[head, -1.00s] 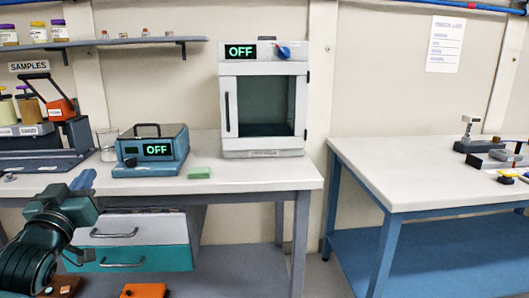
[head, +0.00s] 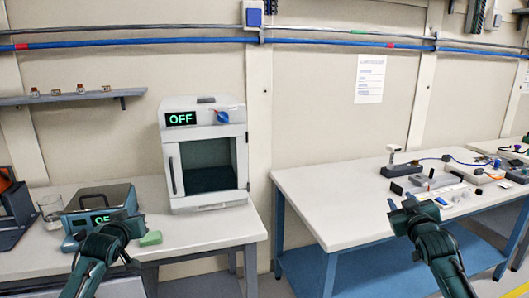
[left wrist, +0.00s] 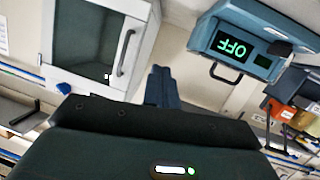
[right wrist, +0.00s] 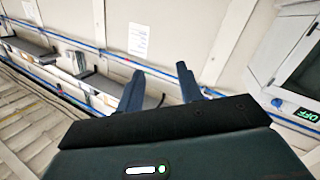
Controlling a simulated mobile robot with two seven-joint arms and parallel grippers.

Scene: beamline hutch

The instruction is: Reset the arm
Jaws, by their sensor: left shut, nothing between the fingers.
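My left arm comes in at the lower left of the head view, with its gripper (head: 132,226) in front of the blue box with the OFF display (head: 100,200). In the left wrist view the left gripper's fingers (left wrist: 161,72) are together and empty. My right gripper (head: 402,206) is raised before the right table in the head view. In the right wrist view its fingers (right wrist: 163,76) stand apart with nothing between them. Neither gripper appears to touch anything.
A white cabinet with an OFF display (head: 205,150) and a green block (head: 150,238) stand on the left bench (head: 215,228). The right table (head: 320,200) carries several small parts at its far right; its left part is clear. A gap separates the tables.

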